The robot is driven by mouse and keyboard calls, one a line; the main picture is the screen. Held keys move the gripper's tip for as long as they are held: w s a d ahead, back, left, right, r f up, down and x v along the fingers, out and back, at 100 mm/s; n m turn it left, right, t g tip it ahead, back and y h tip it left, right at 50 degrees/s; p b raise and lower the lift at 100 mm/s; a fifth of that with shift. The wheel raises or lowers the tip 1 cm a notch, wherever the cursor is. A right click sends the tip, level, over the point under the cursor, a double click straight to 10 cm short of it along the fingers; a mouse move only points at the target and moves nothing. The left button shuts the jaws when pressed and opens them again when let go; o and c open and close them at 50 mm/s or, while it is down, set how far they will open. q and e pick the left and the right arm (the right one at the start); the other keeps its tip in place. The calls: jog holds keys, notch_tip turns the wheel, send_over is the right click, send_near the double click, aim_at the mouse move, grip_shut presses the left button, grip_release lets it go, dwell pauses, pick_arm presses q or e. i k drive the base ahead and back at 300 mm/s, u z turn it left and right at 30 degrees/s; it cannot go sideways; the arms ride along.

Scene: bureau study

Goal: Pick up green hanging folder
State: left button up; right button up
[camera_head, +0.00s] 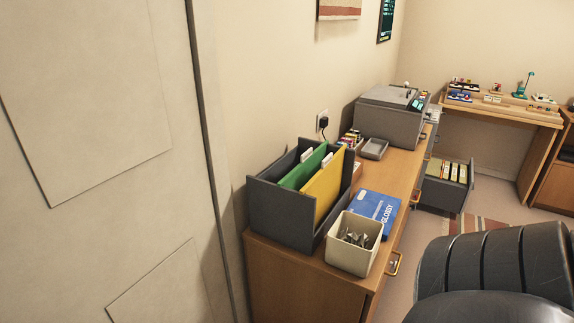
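A green hanging folder (303,168) stands upright in a dark grey file box (283,207) on top of the wooden cabinet. It is to the left of a yellow folder (323,187) in the same box. White tabs show at the folders' upper edges. The lower part of the green folder is hidden by the box wall and the yellow folder. Neither of my grippers shows in the head view.
A bin of metal clips (354,245) and a blue GLOSSY box (374,207) stand right of the file box. A grey printer (389,118) is farther back. An open file drawer (443,190) juts out beyond.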

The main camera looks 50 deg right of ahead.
aim_at(311, 160)
jog(key=z, duration=0.7)
jog(key=i, duration=0.95)
jog(key=z, duration=1.3)
jog(key=i, duration=0.25)
jog(key=z, duration=0.25)
